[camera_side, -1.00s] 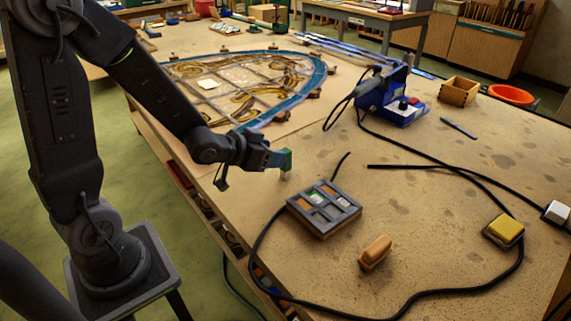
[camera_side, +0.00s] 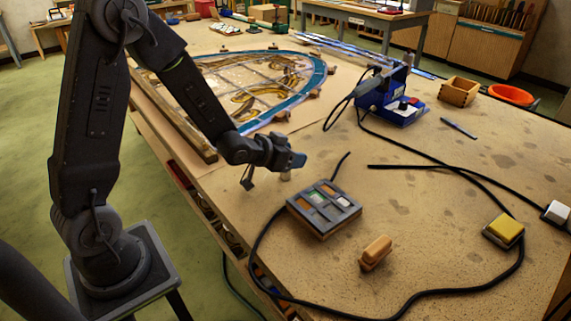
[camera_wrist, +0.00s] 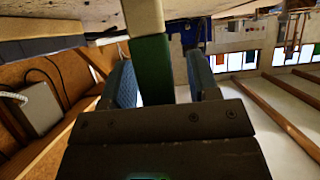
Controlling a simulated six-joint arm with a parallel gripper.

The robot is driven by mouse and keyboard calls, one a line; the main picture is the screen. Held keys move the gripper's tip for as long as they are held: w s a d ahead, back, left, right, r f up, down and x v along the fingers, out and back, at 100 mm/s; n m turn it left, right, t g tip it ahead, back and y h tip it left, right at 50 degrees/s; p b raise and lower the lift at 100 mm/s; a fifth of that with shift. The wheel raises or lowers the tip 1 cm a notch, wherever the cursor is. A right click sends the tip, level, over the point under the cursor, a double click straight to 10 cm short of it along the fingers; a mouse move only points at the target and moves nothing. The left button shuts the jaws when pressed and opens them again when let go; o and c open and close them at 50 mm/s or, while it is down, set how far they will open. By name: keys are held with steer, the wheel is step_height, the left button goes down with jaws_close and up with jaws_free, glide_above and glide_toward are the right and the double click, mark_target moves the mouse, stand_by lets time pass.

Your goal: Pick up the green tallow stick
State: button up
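The green tallow stick stands upright on the workbench; in the side view only its pale lower end (camera_side: 285,176) shows, the green part being hidden by my gripper (camera_side: 291,160). In the wrist view the stick's green shaft (camera_wrist: 152,70) and cream end rise between the two blue-grey fingers of my gripper (camera_wrist: 160,62). The fingers are apart, one on each side of the stick. A gap shows between the right finger and the stick. Whether the left finger touches it I cannot tell.
A grey compartment tray (camera_side: 297,206) lies just in front, with a black cable around it. The leaded panel (camera_side: 322,75) lies behind, and a blue soldering station (camera_side: 393,105) at back right.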

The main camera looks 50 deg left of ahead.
jaws_close()
stand_by(0.3)
steer(key=shift+r, duration=0.1)
steer(key=shift+r, duration=0.65)
steer(key=s+a+r, duration=0.6)
steer(key=a+r, duration=0.3)
steer(key=shift+s+a+r, duration=0.25)
steer(key=shift+a, duration=0.15)
